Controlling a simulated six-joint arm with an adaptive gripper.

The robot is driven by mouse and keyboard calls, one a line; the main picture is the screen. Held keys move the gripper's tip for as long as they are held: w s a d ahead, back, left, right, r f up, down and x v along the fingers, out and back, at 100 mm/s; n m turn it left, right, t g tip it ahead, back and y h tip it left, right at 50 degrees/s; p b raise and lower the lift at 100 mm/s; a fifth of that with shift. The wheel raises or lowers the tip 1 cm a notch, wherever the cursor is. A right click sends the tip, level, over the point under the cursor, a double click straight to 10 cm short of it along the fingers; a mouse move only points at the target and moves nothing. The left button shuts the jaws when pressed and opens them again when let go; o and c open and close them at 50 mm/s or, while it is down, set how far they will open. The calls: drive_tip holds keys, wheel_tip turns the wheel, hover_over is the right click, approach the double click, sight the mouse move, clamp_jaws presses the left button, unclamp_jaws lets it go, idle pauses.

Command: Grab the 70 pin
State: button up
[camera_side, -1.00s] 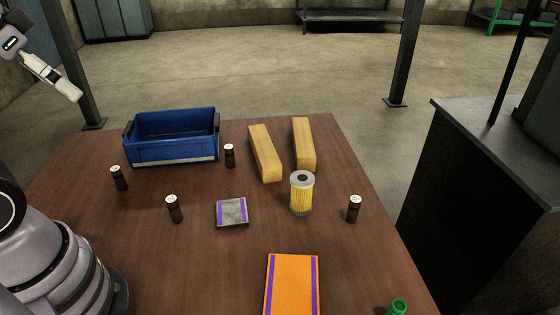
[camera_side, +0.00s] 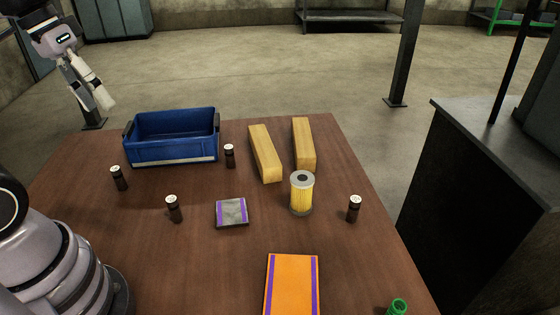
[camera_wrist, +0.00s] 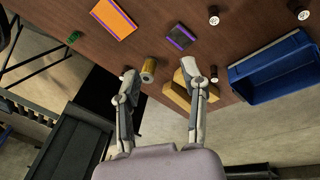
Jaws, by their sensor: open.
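Several dark pins with white tops stand upright on the table: one left of the blue bin (camera_side: 119,178), one at the bin's right corner (camera_side: 230,156), one nearer the front (camera_side: 174,209) and one at the right (camera_side: 354,209). Their numbers are too small to read, so I cannot tell which is the 70 pin. In the wrist view, pins show at the top (camera_wrist: 213,16), at the top right (camera_wrist: 299,11) and beside the right finger (camera_wrist: 213,74). My gripper (camera_side: 95,105) is open and empty, in the air beyond the table's far left; its spread fingers show in the wrist view (camera_wrist: 160,74).
The blue bin (camera_side: 172,155) stands at the back left. Two yellow blocks (camera_side: 264,153) (camera_side: 304,144), a yellow filter (camera_side: 302,195), a grey purple-edged pad (camera_side: 232,213), an orange purple-edged plate (camera_side: 292,285) and a green part (camera_side: 398,307) are on the table. Bare wood lies between them.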

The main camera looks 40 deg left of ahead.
drive_tip(key=w+f+n+h, duration=0.5)
drive_tip(key=w, duration=0.3)
drive_tip(key=w+f+n+h, duration=0.4)
drive_tip(key=w+n+h, duration=0.15)
drive_tip(key=w, duration=0.25)
drive_tip(key=n+t, duration=1.1)
drive_tip(key=n, duration=0.2)
approach(229, 150)
drive_tip(key=s+d+r, duration=0.3)
drive_tip(key=d+r, duration=0.2)
drive_tip(key=r, duration=0.3)
drive_tip(key=a+f+n+t+y, duration=0.1)
drive_tip(key=f+n, duration=0.1)
drive_tip(key=f, duration=0.1)
drive_tip(key=a+f+n+t+y, duration=0.1)
drive_tip(key=a+f+y, duration=0.1)
drive_tip(key=s+a+f+n+t+y, duration=0.1)
drive_tip(key=f+n+y, duration=0.1)
drive_tip(key=f, duration=0.1)
drive_tip(key=shift+s+a+f+n+y, duration=0.1)
drive_tip(key=shift+a+f+n+y, duration=0.15)
drive_tip(key=shift+f+n, duration=0.1)
drive_tip(key=x, duration=0.8)
drive_tip(key=shift+r, duration=0.1)
drive_tip(key=shift+x, duration=2.8)
drive_tip(key=shift+c, duration=0.3)
